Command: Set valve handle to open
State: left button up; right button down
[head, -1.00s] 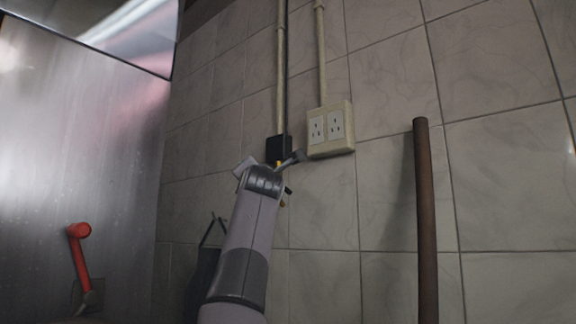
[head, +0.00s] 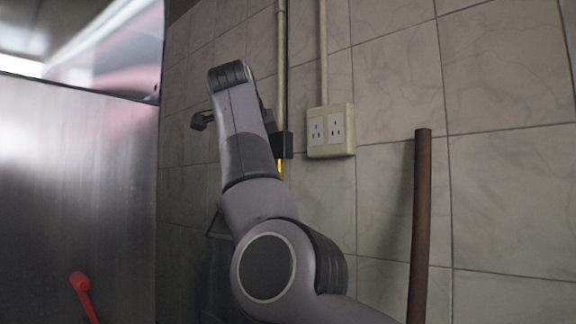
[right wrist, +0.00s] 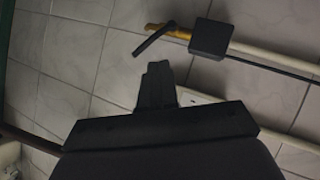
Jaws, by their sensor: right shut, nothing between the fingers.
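The valve handle (right wrist: 153,39) shows in the right wrist view as a dark lever lying at an angle across a yellow pipe piece (right wrist: 172,31). A black box (right wrist: 210,37) sits beside it on the pipe. In the head view the black box (head: 287,145) and yellow piece (head: 280,169) show partly beside my right arm; the handle itself is hidden there. My right gripper (right wrist: 157,68) is shut and empty, apart from the handle in the wrist view. In the head view it shows as a dark shape (head: 201,120) left of the pipe. My left gripper is not in view.
A cream wall socket (head: 331,131) is right of the pipe (head: 281,65). A brown rod (head: 421,220) stands further right before the tiled wall. A metal panel (head: 70,170) fills the left, with a red handle (head: 81,284) low down.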

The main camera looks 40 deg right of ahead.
pick_arm(q)
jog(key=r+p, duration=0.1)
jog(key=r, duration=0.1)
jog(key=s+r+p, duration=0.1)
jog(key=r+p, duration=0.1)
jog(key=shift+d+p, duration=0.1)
jog(key=shift+p, duration=0.2)
pick_arm(e)
jog(key=w+d+f+n+g, duration=0.2)
jog(key=d+f, duration=0.4)
jog(key=d, duration=0.3)
jog(key=shift+w+n+g+h, duration=0.3)
jog(key=shift+w+n, duration=0.15)
jog(key=shift+n, duration=0.65)
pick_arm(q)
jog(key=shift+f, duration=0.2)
pick_arm(e)
jog(key=shift+f, duration=0.2)
pick_arm(q)
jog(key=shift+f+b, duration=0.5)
jog(key=shift+b, duration=0.2)
pick_arm(e)
jog(key=shift+f+m+t, duration=0.15)
jog(key=shift+m+t, duration=0.15)
jog(key=shift+t, duration=0.1)
